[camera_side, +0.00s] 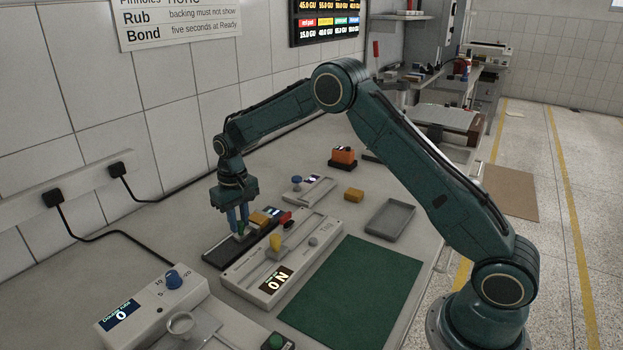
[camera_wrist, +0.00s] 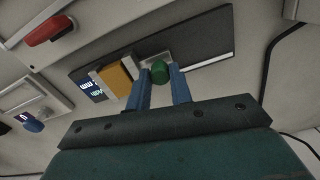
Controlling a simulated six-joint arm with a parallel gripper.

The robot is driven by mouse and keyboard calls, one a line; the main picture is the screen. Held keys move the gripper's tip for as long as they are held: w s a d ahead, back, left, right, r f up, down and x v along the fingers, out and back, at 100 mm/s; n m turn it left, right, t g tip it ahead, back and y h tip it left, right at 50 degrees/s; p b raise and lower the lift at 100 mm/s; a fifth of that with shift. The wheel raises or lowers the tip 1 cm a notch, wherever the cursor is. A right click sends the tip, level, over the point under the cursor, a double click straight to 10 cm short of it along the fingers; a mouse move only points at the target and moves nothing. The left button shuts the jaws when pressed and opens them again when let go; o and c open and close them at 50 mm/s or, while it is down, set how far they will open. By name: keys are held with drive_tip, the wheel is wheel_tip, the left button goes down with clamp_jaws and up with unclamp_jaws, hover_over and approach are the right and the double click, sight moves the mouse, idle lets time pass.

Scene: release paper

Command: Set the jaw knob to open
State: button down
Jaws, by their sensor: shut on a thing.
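The green knob (camera_wrist: 160,72) sits on a dark, flat fixture (camera_wrist: 205,38) with a small lit display and a pale jaw-like block. I take it to be the jaw knob. An orange-yellow block (camera_wrist: 115,79) stands on the same fixture, beside the pale block. My gripper (camera_wrist: 163,84) has its blue fingers on either side of the green knob and is shut on it. In the side view my gripper (camera_side: 239,230) points down over the fixture (camera_side: 222,251), and the fingers partly hide the knob. The display text is too small to read.
A pale panel (camera_side: 250,268) with a yellow lever and red handle lies close to the fixture. A blue-knob device (camera_side: 318,190), an ochre block (camera_side: 354,194) and a grey tray (camera_side: 402,220) lie beyond. A dial box (camera_side: 150,305) stands front left. The green mat (camera_side: 355,295) is clear.

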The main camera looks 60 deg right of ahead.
drive_tip(key=shift+a, duration=1.65)
drive_tip(key=c, duration=1.3)
unclamp_jaws()
drive_tip(key=shift+a, duration=0.1)
drive_tip(key=shift+o, duration=0.2)
drive_tip(key=shift+r, duration=0.1)
drive_tip(key=shift+r, duration=0.35)
wheel_tip(320, 180, up, 13)
